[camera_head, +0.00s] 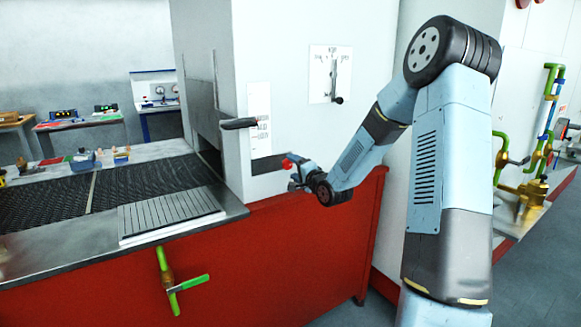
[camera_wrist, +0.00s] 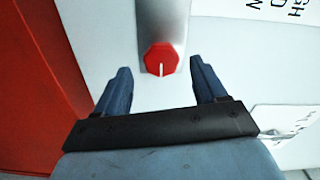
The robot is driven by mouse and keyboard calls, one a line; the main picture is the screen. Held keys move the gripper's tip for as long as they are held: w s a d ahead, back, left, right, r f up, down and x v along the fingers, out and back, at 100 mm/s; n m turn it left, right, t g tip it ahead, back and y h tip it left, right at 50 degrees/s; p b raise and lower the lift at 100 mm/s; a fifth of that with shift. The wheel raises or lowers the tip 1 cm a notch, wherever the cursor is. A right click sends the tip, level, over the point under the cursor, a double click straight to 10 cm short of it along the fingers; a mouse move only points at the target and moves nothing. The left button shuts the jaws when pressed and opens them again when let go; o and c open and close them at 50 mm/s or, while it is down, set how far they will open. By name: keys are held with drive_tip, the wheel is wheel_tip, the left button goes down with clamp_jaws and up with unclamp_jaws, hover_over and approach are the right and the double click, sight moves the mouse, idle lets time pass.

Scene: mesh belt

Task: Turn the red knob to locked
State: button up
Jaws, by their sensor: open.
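The red knob (camera_wrist: 161,60) is a small faceted knob with a white pointer line, on a pale grey mount on the white panel. In the wrist view the line points down toward my gripper's base. My gripper (camera_wrist: 161,80) is open, with one blue finger to each side of the knob and a gap on both sides; it does not appear to touch it. In the head view the knob (camera_head: 286,163) is a small red spot just beyond my gripper (camera_head: 291,172), by the white cabinet. No locked mark is readable near the knob.
A dark-handled lever (camera_head: 238,124) sticks out above and left of my gripper. A plate with a lever (camera_head: 337,96) is higher on the cabinet. The mesh belt (camera_head: 60,207) and a grooved plate (camera_head: 170,213) lie left. A green-handled valve (camera_head: 186,284) is on the red front.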

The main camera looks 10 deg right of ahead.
drive_tip(key=v, duration=1)
drive_tip(key=s+a+r+n+g+h, duration=0.1)
drive_tip(key=s+r+n+g+h, duration=0.1)
drive_tip(key=s, duration=1)
drive_tip(key=s+a+r+n+g+h, duration=0.1)
drive_tip(key=s+r+n+g, duration=0.4)
drive_tip(key=s, duration=0.7)
drive_tip(key=s+a+r+n+g+h, duration=0.2)
drive_tip(key=s+r+n+g, duration=0.2)
drive_tip(key=s, duration=0.8)
drive_tip(key=shift+a+r+n+g+h, duration=0.25)
drive_tip(key=shift+n+g+h, duration=0.05)
drive_tip(key=shift+n, duration=0.2)
